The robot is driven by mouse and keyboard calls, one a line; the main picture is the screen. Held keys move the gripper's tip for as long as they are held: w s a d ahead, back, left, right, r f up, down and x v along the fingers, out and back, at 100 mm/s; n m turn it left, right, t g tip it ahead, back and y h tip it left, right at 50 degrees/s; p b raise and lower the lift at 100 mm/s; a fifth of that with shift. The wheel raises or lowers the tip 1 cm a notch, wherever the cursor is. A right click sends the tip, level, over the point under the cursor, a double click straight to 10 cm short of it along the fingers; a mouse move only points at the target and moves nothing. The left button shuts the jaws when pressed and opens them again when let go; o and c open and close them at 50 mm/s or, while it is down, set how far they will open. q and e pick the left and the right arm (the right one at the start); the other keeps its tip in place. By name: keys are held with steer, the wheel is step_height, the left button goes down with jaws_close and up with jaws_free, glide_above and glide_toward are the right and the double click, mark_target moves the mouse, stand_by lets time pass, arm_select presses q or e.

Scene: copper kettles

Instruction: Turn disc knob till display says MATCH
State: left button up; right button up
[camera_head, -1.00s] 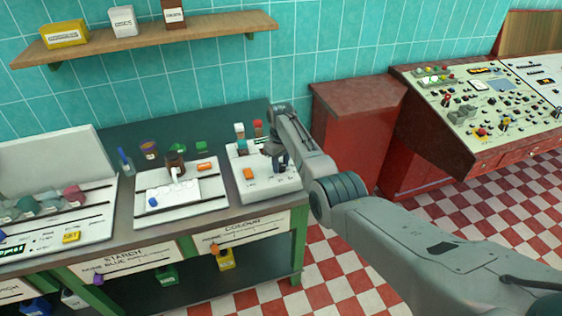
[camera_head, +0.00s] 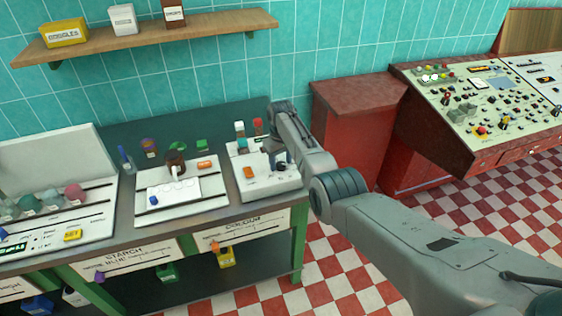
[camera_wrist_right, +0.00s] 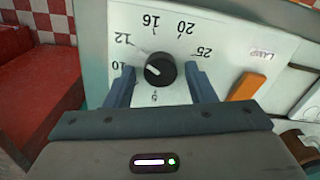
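A round black knob (camera_wrist_right: 159,69) with a white pointer mark sits on a white panel (camera_wrist_right: 225,35) in the right wrist view. Numbers ring it, upside down, among them 10, 12, 16, 20 and 25; the mark is on the side of 10 and 12. My right gripper (camera_wrist_right: 160,86) is open, with one blue-grey finger on each side of the knob and gaps between. In the head view my right gripper (camera_head: 281,162) is over the rightmost white unit (camera_head: 263,187) on the bench. I cannot read any display saying MATCH. My left gripper is not in view.
An orange block (camera_wrist_right: 246,87) stands on the panel close to the right finger. In the head view a white tray (camera_head: 205,206) with small items lies left of the unit. A red cabinet (camera_head: 350,95) and a control console (camera_head: 470,100) stand to the right.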

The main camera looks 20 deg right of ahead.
mark_target(281, 164)
stand_by(0.3)
step_height(281, 164, up, 11)
steer(key=b, duration=0.2)
steer(key=shift+b, duration=0.3)
steer(key=shift+s+f, duration=0.1)
steer(key=shift+f, duration=0.1)
